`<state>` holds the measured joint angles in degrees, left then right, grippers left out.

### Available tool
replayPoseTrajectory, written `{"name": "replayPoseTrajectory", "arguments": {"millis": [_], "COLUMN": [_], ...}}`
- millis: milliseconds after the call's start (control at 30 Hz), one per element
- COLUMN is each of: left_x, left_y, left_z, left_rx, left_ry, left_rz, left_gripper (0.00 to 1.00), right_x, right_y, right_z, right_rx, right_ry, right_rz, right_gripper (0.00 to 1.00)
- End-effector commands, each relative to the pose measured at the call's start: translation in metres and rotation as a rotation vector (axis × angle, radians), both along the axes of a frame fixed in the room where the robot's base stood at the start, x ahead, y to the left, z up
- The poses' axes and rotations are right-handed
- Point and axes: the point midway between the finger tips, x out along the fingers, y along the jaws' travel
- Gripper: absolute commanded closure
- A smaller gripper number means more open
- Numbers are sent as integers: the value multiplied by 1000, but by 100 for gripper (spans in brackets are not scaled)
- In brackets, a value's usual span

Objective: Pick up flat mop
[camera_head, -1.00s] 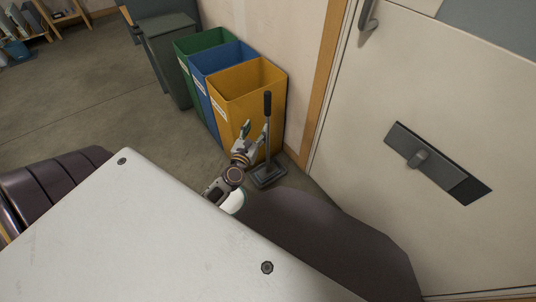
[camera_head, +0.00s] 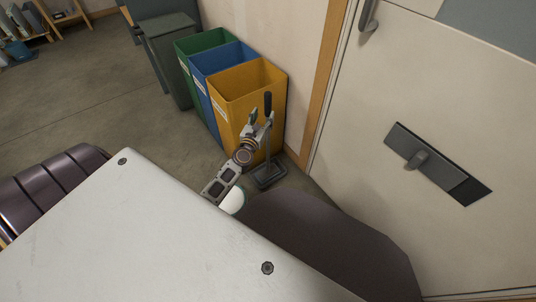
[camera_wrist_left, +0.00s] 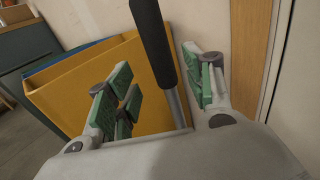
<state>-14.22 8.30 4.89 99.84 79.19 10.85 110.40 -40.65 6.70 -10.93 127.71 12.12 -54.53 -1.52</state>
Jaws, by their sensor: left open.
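The flat mop stands upright, its black handle (camera_head: 267,103) in front of the yellow bin and its flat grey base (camera_head: 270,178) on the floor. My left gripper (camera_head: 262,120) is at the upper part of the mop, just below or at the black grip. In the left wrist view my left gripper (camera_wrist_left: 165,78) is open, its green-padded fingers on either side of the handle (camera_wrist_left: 154,40). The handle looks slightly tilted there. Whether a pad touches it I cannot tell. My right gripper is not in view.
Yellow (camera_head: 235,88), blue (camera_head: 203,62) and green (camera_head: 186,47) bins stand in a row behind the mop, along the wall. A dark grey bin (camera_head: 166,40) is beyond them. A white door (camera_head: 375,90) with a grey plate is at right. Open floor (camera_head: 85,105) lies at left.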

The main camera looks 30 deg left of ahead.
Motion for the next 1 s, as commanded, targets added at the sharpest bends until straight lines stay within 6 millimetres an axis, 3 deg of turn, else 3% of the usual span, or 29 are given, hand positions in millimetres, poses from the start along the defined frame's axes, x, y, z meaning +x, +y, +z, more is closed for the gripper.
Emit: {"name": "replayPoseTrajectory", "arguments": {"millis": [633, 1000], "left_x": [9, 34], "left_y": [2, 6], "left_z": [1, 7], "left_rx": [0, -1], "left_ry": [0, -1], "left_rz": [0, 0], "left_gripper": [48, 48], "right_x": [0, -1], "right_y": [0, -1], "right_z": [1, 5], "right_rx": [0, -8], "right_ry": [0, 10], "right_rz": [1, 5], "right_gripper": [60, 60]}}
